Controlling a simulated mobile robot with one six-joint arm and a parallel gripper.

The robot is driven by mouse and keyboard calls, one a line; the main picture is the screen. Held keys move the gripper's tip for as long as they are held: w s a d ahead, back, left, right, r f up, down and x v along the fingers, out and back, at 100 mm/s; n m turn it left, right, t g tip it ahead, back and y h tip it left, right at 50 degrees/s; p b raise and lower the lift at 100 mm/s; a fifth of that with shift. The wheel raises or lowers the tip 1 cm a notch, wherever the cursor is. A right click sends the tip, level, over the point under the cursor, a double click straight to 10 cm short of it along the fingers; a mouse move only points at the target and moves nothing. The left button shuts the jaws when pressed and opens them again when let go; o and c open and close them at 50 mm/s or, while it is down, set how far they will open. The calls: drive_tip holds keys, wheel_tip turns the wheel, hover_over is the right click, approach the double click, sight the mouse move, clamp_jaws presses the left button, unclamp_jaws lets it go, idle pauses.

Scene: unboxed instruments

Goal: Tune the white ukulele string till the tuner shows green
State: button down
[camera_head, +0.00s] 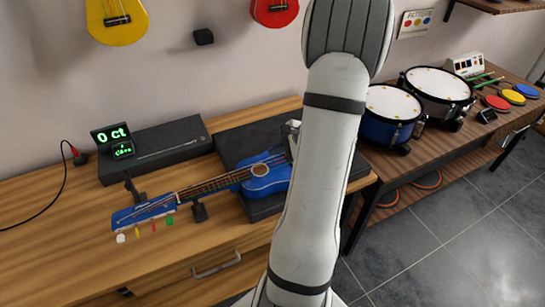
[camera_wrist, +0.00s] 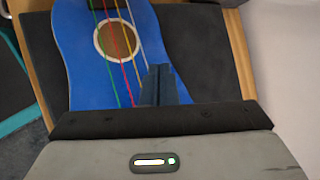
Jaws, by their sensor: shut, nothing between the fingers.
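The blue ukulele (camera_head: 265,172) lies on the wooden bench, its headstock (camera_head: 143,210) pointing left. A white peg (camera_head: 121,238) is the leftmost of its coloured pegs. In the wrist view, the white string (camera_wrist: 133,30) runs beside the yellow, red and green strings over the sound hole. The tuner (camera_head: 112,138) behind the headstock shows "0 ct" in green, with smaller green text below. My gripper (camera_wrist: 160,72) is shut and empty above the ukulele body, its tip near the white string and hiding its lower part. Whether it touches the string I cannot tell.
A long black case (camera_head: 155,150) stands behind the neck. A black support (camera_head: 199,212) is beside the neck. Yellow (camera_head: 118,20) and red (camera_head: 275,10) ukuleles hang on the wall. Drums (camera_head: 392,112) stand on the right bench. The bench front left is clear.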

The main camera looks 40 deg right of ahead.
drive_tip(key=shift+f, duration=0.2)
drive_tip(key=shift+r, duration=0.15)
idle(0.3)
drive_tip(key=shift+r, duration=0.55)
wheel_tip(320, 180, up, 5)
drive_tip(key=p, duration=0.3)
idle(2.1)
